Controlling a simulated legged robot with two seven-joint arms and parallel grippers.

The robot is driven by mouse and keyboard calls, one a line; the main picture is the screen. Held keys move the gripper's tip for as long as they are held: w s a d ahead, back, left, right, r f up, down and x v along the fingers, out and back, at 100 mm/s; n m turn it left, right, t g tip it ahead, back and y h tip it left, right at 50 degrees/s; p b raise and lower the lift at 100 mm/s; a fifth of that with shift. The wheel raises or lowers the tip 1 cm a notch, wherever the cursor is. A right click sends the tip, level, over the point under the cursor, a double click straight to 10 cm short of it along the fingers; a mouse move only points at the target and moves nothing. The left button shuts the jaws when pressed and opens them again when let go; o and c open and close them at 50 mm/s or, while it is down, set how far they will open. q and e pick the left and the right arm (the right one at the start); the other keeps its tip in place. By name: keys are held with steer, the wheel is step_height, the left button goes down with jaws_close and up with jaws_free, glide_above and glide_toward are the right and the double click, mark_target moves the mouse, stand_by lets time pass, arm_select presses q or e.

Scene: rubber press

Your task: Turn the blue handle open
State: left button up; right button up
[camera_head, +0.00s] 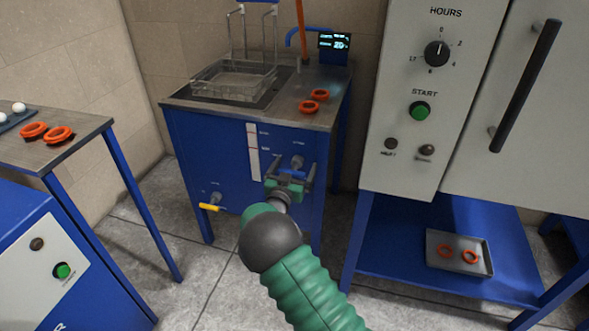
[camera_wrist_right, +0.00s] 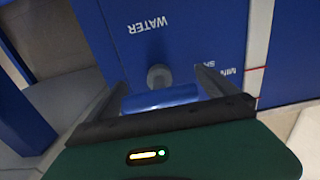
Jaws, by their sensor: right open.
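The blue handle (camera_wrist_right: 160,99) shows in the right wrist view as a short bar on a grey round stem, on a blue panel marked WATER. My right gripper (camera_wrist_right: 160,78) is open, with one finger on each side of the handle; I cannot tell whether they touch it. In the head view my right gripper (camera_head: 290,170) is at the front of the blue tank cabinet (camera_head: 200,150) and largely covers the handle. My left gripper is not in view.
A yellow handle (camera_head: 210,207) sits lower left on the same cabinet front. A wire basket (camera_head: 233,80) and orange rings (camera_head: 308,106) are on its top. A grey oven (camera_head: 410,120) stands close at the right, a steel table (camera_head: 75,150) at the left.

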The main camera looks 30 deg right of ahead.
steer(key=c, duration=1.4)
steer(key=shift+o, duration=0.2)
steer(key=shift+r+n+p, duration=0.1)
steer(key=shift+n+p, duration=0.3)
steer(key=shift+p, duration=0.3)
steer(key=n+p, duration=0.2)
steer(key=p, duration=0.1)
steer(key=shift+r+n+p, duration=0.1)
steer(key=shift+n+p, duration=0.2)
steer(key=shift+n, duration=0.1)
steer(key=shift+n+p, duration=0.75)
steer(key=shift+n, duration=0.15)
steer(key=n+p, duration=0.1)
steer(key=n, duration=0.1)
steer(key=shift+a+n+p, duration=0.1)
steer(key=shift+n+p, duration=0.25)
steer(key=shift+n, duration=0.05)
steer(key=n, duration=0.1)
steer(key=n+p, duration=0.1)
steer(key=n, duration=0.1)
steer(key=shift+f+n, duration=0.2)
steer(key=shift+n, duration=0.1)
steer(key=n+p, duration=0.1)
steer(key=n, duration=0.2)
steer(key=shift+f, duration=0.1)
steer(key=shift+a+f+n, duration=0.1)
steer(key=shift+n, duration=1.4)
steer(key=shift+w, duration=0.1)
